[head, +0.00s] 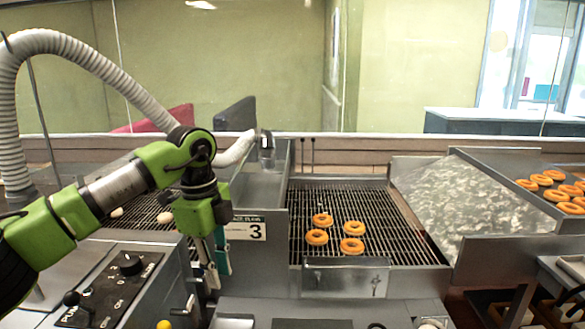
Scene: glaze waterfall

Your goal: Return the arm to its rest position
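My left arm comes in from the left with green and silver links and bends down at the wrist. My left gripper (217,272) points down beside the grey divider wall with the number 3 label (246,228), above the front left counter. Its two slim fingers lie close side by side in this view. I cannot tell how wide the gap between them is, and I see nothing held in them. My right gripper is not in view.
Several orange rings lie on the wire conveyor (410,250) in the middle and on the tray (484,163) at far right. A glaze sheet (470,200) slopes between them. A control panel (108,288) with knobs is at front left. Pale dough pieces lie behind my arm.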

